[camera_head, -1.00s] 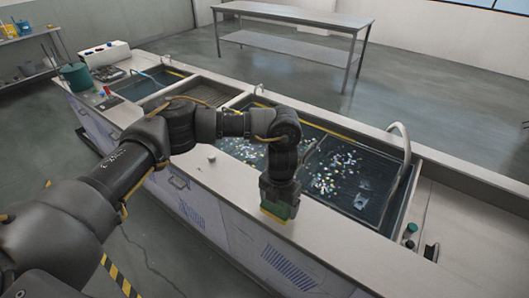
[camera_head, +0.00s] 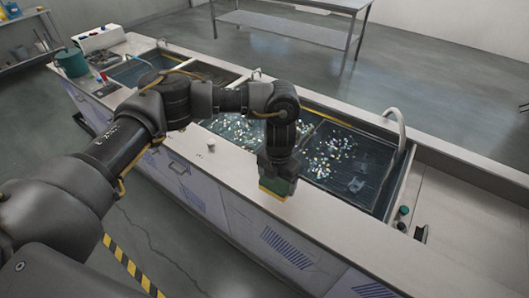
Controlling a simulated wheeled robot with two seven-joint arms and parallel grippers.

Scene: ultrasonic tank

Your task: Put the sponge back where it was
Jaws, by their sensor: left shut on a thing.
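The sponge (camera_head: 273,190) is green with a yellow underside. It shows below my left gripper (camera_head: 276,177), over the front ledge of the long tank counter (camera_head: 325,226). My left gripper points down and is shut on the sponge. Its fingertips are hard to make out from this view. I cannot tell whether the yellow underside touches the ledge or is just above it. My right gripper is not in view.
Water-filled basins (camera_head: 345,165) with many small bright pieces lie behind the sponge. A curved tap (camera_head: 402,130) stands at their right. A green bucket (camera_head: 70,62) stands at the far left end. The front ledge right of the sponge is clear.

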